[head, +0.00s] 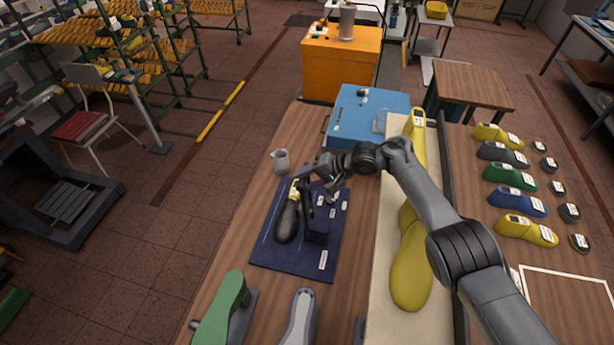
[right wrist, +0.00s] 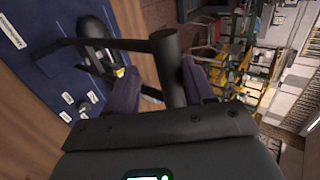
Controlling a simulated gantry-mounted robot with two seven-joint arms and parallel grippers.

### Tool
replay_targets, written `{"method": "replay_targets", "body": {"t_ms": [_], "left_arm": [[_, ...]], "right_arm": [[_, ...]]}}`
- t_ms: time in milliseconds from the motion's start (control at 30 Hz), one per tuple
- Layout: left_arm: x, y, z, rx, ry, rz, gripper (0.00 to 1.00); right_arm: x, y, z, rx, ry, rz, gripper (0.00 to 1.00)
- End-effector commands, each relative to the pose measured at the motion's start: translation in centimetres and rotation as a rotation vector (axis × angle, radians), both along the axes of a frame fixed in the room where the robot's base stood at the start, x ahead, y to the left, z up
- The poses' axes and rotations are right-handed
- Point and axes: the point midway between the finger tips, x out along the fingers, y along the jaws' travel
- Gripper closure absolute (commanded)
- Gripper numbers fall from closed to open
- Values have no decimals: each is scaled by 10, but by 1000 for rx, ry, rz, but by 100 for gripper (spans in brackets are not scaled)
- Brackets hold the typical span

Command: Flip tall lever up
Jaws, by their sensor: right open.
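A dark blue mat (head: 275,258) on the wooden table carries a small fixture (head: 317,226) with a black shoe last (head: 287,222) beside it. A thin black lever rises from the fixture; its round dark bar (right wrist: 168,65) shows large in the right wrist view. My right gripper (head: 327,183) hangs over the far side of the fixture. In the right wrist view its two fingers (right wrist: 162,88) are apart, with the bar between them. I cannot tell whether they touch it. My left gripper is not in view.
A grey mug (head: 281,161) stands beyond the mat. A green last (head: 223,312) and a grey one (head: 300,318) are nearer. Yellow lasts (head: 411,265) lie under my right arm on a pale board (head: 383,285). A blue box (head: 368,115) stands behind.

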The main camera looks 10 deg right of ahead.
Motion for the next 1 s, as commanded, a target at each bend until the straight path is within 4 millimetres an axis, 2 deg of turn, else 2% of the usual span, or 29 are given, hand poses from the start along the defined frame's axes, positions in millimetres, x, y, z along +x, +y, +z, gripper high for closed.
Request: {"method": "replay_targets", "body": {"t_ms": [267, 467, 600, 1000], "left_arm": [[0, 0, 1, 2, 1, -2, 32], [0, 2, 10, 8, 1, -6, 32], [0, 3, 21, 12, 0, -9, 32], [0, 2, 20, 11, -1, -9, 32]], "right_arm": [[0, 3, 5, 6, -6, 5, 47], [-2, -5, 15, 7, -8, 5, 47], [-8, -17, 26, 5, -8, 4, 47], [-28, -60, 60, 3, -6, 3, 47]]}}
